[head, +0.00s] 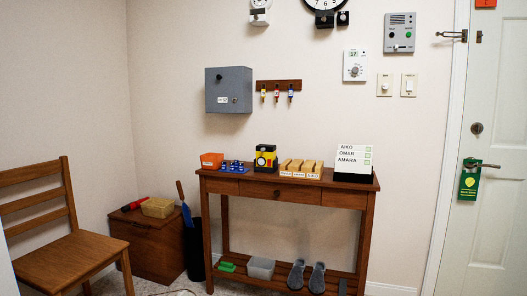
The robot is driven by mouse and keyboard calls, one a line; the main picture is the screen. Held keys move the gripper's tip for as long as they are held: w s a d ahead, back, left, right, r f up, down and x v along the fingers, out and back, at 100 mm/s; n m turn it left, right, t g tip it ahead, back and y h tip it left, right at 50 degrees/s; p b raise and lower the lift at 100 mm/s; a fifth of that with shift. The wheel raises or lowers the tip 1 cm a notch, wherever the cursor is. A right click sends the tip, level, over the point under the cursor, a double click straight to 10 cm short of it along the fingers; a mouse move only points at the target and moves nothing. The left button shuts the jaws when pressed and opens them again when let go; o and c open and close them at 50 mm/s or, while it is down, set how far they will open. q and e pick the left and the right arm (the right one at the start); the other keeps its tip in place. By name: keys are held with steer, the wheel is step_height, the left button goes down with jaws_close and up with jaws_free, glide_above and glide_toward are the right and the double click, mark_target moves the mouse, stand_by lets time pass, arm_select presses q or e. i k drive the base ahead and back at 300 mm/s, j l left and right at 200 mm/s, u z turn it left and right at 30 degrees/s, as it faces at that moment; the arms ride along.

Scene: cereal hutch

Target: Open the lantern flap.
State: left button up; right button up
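A small yellow and black box-shaped thing (265,158) stands upright on the wooden console table (240,187), left of its middle; it looks like the lantern. It has a dark round part on its front. It is too small to tell which part is the flap or whether that is open. Neither of my grippers shows in the head view.
Beside it stand an orange box (211,160), small blue items (232,167), a tray of tan blocks (301,168) and a name board (354,158). A grey wall box (228,90) hangs above. A chair (65,235) and wooden chest (150,243) stand left; a door (495,130) is right.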

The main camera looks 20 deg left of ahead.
mark_target(260, 147)
steer(key=i+j, duration=0.25)
steer(key=j, duration=0.15)
steer(key=i+j, duration=0.25)
steer(key=j, duration=0.15)
steer(key=i+j, duration=0.3)
steer(key=j, duration=0.1)
